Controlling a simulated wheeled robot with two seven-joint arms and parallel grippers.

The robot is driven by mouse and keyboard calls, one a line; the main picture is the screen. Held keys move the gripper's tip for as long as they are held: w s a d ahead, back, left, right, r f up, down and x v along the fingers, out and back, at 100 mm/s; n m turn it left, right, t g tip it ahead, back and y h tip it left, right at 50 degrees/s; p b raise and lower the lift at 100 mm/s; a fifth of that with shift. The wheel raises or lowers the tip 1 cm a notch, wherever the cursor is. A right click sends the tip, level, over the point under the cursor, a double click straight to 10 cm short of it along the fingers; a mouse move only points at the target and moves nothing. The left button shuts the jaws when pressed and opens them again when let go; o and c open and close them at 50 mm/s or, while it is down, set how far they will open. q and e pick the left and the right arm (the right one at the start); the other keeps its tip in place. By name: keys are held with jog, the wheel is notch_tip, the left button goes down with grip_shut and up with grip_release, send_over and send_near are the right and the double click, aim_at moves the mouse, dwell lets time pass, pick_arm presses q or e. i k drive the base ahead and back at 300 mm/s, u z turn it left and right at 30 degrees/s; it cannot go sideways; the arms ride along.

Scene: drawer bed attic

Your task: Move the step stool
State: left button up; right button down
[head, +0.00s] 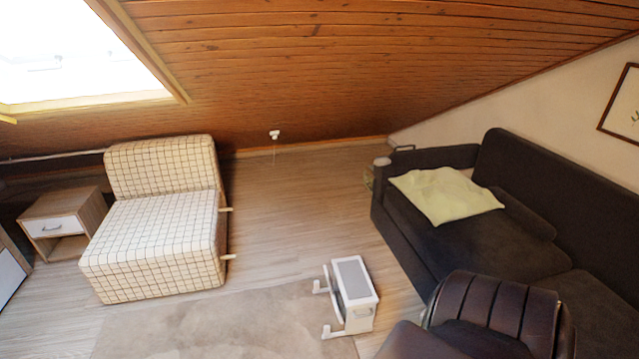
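Neither of my grippers shows in the head view.
A checked armchair (155,245) stands left, beside a small nightstand (62,225). A dark sofa (400,220) with a yellow-green cushion (445,195) is right. A brown leather chair (495,310) is close at lower right. Wooden floor (300,200) between is clear.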

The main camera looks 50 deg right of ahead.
aim_at(350, 278)
jog(key=u, duration=0.25)
jog(key=i, duration=1.75)
jog(key=z, duration=1.4)
jog(key=i, duration=0.6)
jog(key=z, duration=0.65)
